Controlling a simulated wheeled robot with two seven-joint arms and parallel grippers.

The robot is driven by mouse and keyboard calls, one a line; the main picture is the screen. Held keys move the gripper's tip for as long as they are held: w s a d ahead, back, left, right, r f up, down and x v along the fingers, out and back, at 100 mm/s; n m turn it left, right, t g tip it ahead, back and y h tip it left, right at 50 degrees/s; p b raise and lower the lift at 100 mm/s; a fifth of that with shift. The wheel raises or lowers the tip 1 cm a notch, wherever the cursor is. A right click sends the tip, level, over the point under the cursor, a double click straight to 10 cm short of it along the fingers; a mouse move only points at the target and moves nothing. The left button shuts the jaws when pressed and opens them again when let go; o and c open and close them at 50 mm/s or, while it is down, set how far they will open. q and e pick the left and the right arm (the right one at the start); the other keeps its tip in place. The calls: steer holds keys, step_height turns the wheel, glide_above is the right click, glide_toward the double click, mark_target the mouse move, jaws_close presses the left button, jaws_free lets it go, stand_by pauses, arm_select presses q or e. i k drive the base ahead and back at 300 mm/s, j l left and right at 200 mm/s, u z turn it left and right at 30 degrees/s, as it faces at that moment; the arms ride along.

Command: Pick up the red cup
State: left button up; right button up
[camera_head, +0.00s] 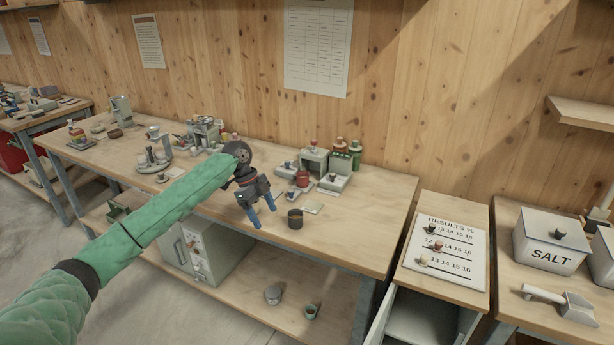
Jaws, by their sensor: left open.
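A small red cup (302,179) stands at the front of a grey-white device (316,162) on the wooden workbench. My left gripper (263,210), with blue fingertips, is open and empty above the bench. It is to the left of the red cup and nearer the front edge, apart from it. A dark cup (295,218) stands on the bench just right of the fingertips. My right gripper is out of view.
Other apparatus (205,133) stands further left. The bench's right end is clear. A salt box (550,241) and scoop (565,302) are at far right.

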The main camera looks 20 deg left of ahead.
mark_target(303, 180)
steer(key=i, duration=1.05)
